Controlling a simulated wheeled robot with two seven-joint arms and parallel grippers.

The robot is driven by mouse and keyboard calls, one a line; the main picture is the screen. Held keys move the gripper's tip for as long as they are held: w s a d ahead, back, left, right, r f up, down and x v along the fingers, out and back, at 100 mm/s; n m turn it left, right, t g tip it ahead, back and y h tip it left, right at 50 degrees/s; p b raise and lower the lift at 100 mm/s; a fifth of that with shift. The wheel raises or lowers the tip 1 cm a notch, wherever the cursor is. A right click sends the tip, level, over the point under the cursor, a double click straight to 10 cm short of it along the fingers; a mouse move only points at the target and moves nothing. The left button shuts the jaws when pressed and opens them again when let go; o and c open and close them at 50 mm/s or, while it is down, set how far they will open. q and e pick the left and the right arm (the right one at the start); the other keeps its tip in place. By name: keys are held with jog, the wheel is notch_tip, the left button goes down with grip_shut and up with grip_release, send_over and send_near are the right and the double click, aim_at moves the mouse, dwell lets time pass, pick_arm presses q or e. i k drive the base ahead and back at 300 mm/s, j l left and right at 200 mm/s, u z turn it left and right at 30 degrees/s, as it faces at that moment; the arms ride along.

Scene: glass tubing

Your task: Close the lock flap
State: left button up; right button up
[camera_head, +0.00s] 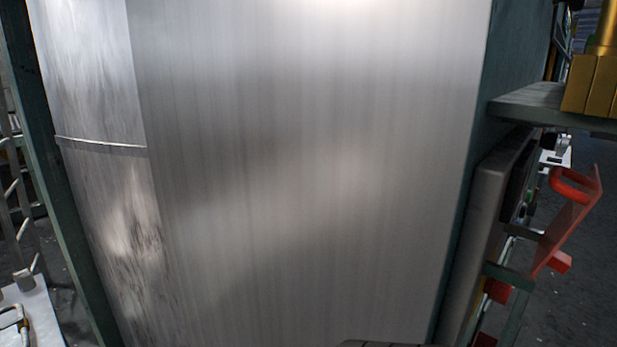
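A red flap (569,222) with a red loop handle (570,186) is at the right edge of the view. It stands tilted outward, apart from the grey panel to its left, so it looks open. Red blocks show near its lower end, one at its right (560,262) and one at its left (497,290). I take this to be the lock flap; its hinge is not clear. Neither of my grippers is in view.
A large brushed metal wall (310,180) fills the middle, with a curved metal section (100,170) at its left. A grey shelf (545,103) bearing a yellow block (592,85) juts out above the flap. Dark floor (585,300) shows at the lower right.

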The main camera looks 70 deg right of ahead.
aim_at(571, 215)
jog(key=i+z, duration=0.1)
jog(key=z, duration=0.75)
jog(key=i+j+z, duration=0.1)
jog(key=z, duration=0.35)
jog(key=j+z, duration=0.1)
jog(key=z, duration=0.35)
jog(key=i, duration=0.05)
